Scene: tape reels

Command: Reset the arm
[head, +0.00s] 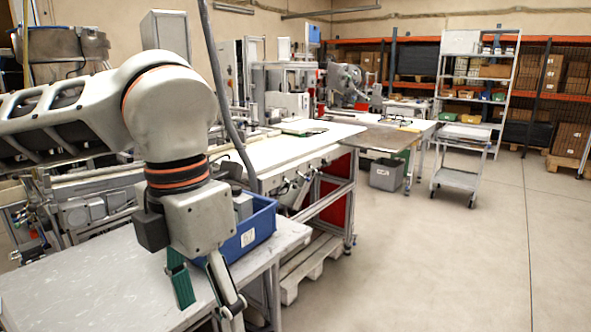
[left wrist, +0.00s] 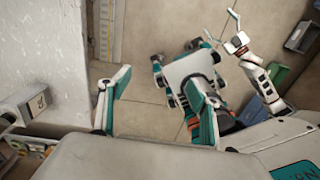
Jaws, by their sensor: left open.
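My left arm comes in from the left in the head view, and its forearm hangs down with the left gripper (head: 211,304) pointing downward. The gripper is open and empty, its two fingers apart beside the front edge of a light table (head: 85,285). In the left wrist view the left gripper (left wrist: 157,100) has its teal-backed fingers apart over the floor, with nothing between them. My right gripper (left wrist: 222,27) shows small in that view, at the end of my white and orange right arm. Its fingers are spread and empty. It is out of the head view.
A blue bin (head: 252,232) stands on the table just behind the left gripper. A long white workbench (head: 300,143) runs behind it. A wheeled cart (head: 459,177) and a shelf rack (head: 478,72) stand further back. The floor (head: 430,270) at the right is clear.

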